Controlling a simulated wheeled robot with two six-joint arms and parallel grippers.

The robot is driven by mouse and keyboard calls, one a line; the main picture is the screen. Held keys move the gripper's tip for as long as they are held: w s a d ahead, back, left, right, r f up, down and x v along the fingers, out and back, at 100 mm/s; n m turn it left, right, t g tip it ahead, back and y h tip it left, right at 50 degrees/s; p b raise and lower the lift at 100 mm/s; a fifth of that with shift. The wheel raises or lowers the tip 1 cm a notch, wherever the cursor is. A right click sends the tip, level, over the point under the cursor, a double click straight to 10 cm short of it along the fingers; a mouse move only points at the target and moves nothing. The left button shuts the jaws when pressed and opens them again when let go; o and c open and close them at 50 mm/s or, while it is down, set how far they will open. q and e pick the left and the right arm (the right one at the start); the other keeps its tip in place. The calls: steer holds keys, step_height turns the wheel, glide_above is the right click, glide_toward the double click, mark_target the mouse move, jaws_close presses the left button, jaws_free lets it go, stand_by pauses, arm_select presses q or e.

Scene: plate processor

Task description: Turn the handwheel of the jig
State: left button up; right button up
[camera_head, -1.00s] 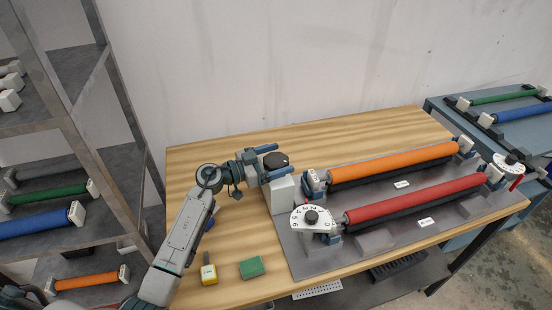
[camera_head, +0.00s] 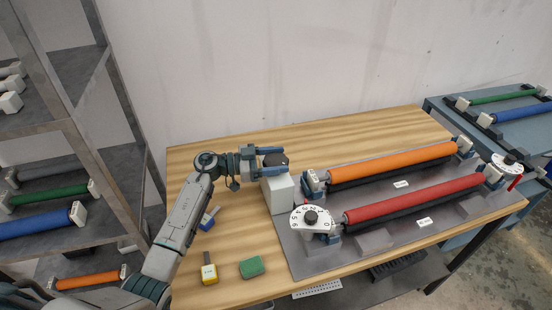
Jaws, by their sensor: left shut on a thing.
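The jig is a grey base plate (camera_head: 306,262) on the wooden table, carrying an orange roller (camera_head: 395,160) and a red roller (camera_head: 415,198). A dark round handwheel (camera_head: 274,160) sits on top of a white block (camera_head: 278,193) at the jig's left end. My left gripper (camera_head: 273,161) reaches in from the left and is shut on the handwheel, one finger on the far side and one on the near side. The fingers hide part of the wheel. My right gripper is not in view.
A yellow-and-white tool (camera_head: 209,273), a green block (camera_head: 251,267) and a blue-handled tool (camera_head: 209,218) lie on the table. A shelf (camera_head: 60,145) with rollers stands at the left.

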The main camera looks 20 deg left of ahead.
arm_select(q)
steer(key=m+g, duration=0.1)
steer(key=g, duration=0.1)
steer(key=m+g+h+b, duration=0.1)
steer(key=g, duration=0.1)
steer(key=shift+w+f+m, duration=0.1)
steer(key=shift+m, duration=0.3)
steer(key=m+g+b, duration=0.3)
steer(key=g, duration=0.1)
steer(key=shift+f+g+h, duration=0.1)
steer(key=shift+g+h, duration=0.3)
steer(key=shift+m+g+b, duration=0.7)
steer(key=shift+g+b, duration=0.3)
steer(key=shift+g, duration=0.1)
steer(key=shift+r, duration=0.2)
steer(key=o, duration=1)
